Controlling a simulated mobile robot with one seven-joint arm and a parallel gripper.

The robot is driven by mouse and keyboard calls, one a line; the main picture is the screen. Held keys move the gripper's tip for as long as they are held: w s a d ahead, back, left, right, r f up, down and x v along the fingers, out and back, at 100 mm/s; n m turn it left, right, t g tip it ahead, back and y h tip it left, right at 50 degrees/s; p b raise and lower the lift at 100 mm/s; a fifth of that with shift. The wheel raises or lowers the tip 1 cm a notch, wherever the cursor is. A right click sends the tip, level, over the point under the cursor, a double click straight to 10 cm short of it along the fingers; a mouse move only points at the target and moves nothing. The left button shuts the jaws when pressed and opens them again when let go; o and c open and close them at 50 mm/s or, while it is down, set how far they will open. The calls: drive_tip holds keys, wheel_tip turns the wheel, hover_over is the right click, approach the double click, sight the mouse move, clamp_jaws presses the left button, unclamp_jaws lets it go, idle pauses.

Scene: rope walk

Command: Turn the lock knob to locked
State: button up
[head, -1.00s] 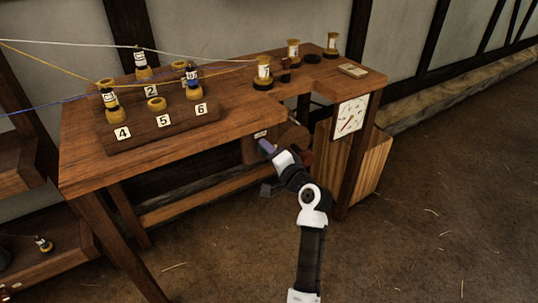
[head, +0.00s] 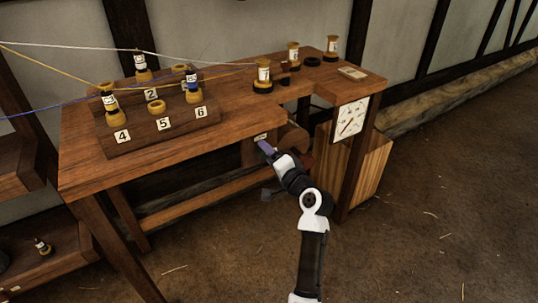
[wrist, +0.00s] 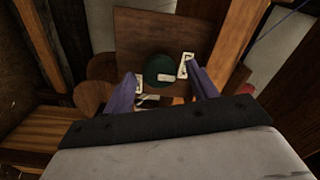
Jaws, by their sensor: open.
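The lock knob (wrist: 158,72), dark green and round with a pale bar across it, sits on a brown wooden panel (wrist: 150,30) in the wrist view. The bar lies close to level in that picture. A white label (wrist: 186,65) stands right of the knob, and another label (wrist: 139,82) stands at its left, partly behind a finger. My gripper (wrist: 163,88) is open, with one purple finger on each side of the knob. I cannot tell whether either finger touches it. In the head view my gripper (head: 266,148) is at the panel under the bench edge and the knob is hidden.
The wooden bench (head: 235,115) stands above and around the panel. On it are a numbered block (head: 160,130) with spools and several loose bobbins. A white dial plate (head: 350,118) hangs on the right leg. Open floor (head: 430,220) lies to the right.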

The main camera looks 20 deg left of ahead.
drive_tip(key=v, duration=1.3)
drive_tip(key=shift+s+d, duration=0.15)
